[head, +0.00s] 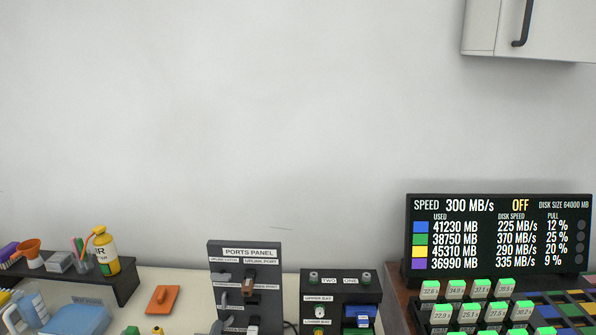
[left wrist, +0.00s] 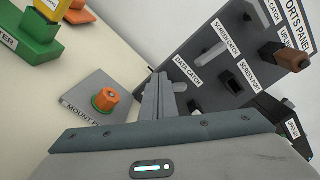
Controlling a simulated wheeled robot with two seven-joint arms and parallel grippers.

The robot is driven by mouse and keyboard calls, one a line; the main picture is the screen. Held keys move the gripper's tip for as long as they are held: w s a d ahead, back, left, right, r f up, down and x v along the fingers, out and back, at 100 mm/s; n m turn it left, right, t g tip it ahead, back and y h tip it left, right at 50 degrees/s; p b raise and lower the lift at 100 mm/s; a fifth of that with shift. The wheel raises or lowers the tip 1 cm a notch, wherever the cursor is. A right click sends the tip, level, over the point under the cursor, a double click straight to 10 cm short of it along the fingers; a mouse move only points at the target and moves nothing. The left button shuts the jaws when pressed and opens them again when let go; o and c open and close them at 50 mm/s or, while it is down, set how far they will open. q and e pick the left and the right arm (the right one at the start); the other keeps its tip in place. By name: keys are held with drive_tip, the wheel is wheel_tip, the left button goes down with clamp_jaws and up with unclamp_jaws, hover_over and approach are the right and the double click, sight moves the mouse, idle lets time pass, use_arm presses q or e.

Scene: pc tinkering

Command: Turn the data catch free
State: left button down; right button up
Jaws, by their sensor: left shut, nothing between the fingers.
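The dark ports panel (head: 232,262) stands upright on the table in the head view. It shows close up, tilted, in the left wrist view (left wrist: 210,18). The data catch (left wrist: 180,87) is a small grey lever by its label, low on the panel. My left gripper (left wrist: 162,82) is shut and empty, its fingertips close beside the data catch. Whether they touch it, I cannot tell. In the head view only a grey tip of my left gripper (head: 216,327) shows at the panel's lower left. My right gripper is out of view.
A mount plate (left wrist: 88,90) with an orange knob lies left of the fingers. The uplink plug (left wrist: 295,54) sticks out of the panel. A switch box (head: 318,283) stands right of the panel. A monitor (head: 500,268) and a shelf (head: 124,287) flank the table.

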use_arm(q)
drive_tip(key=shift+r+p, duration=0.35)
drive_tip(key=shift+s+a+p, duration=0.1)
drive_tip(key=shift+s+p, duration=0.25)
drive_tip(key=shift+s, duration=2.7)
